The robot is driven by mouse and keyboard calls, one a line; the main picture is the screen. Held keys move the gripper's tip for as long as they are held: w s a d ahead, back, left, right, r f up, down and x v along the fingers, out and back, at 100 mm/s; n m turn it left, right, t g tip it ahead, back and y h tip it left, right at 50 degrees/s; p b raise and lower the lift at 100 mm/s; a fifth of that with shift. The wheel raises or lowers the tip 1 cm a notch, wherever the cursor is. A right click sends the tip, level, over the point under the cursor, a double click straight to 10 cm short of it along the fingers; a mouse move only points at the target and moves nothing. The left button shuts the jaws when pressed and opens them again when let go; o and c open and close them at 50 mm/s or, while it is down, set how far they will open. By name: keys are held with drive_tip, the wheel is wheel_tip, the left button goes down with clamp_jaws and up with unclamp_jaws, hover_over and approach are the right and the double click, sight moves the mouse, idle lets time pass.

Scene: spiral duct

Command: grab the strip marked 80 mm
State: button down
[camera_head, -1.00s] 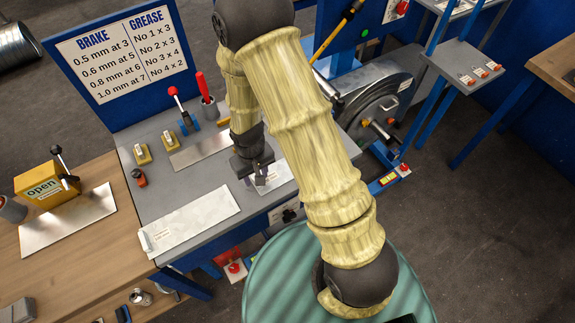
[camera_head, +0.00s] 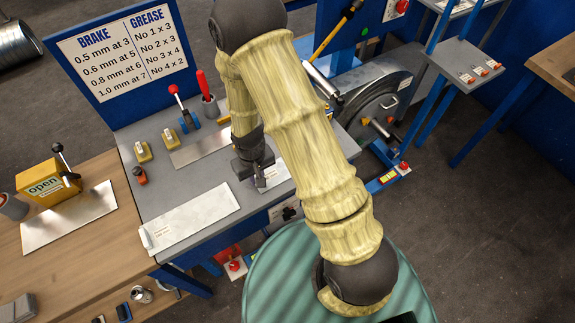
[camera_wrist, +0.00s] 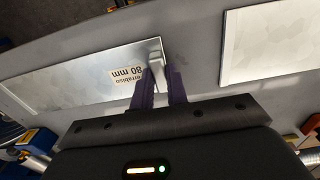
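The strip marked 80 mm (camera_wrist: 80,80) is a pale metal strip lying flat on the grey bench. Its printed label reads upside down in the wrist view, near a small raised whitish end piece. In the head view the strip (camera_head: 277,176) is partly hidden by my arm. My gripper (camera_wrist: 160,70) is at the labelled end, with its two purple fingers close together, one on each side of the end piece. In the head view my gripper (camera_head: 260,182) is low over the bench, touching or nearly touching the strip.
A wider labelled strip (camera_head: 190,220) lies to the left on the grey bench (camera_head: 160,195). Behind are a plain plate (camera_head: 205,148), yellow blocks (camera_head: 142,152) and a red-handled tool (camera_head: 204,85).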

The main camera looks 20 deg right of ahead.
drive_tip(key=shift+w+r, duration=0.1)
drive_tip(key=shift+r, duration=0.05)
drive_tip(key=shift+r, duration=0.25)
wheel_tip(320, 180, up, 9)
drive_tip(key=b, duration=0.1)
drive_tip(key=shift+r, duration=0.15)
idle(0.7)
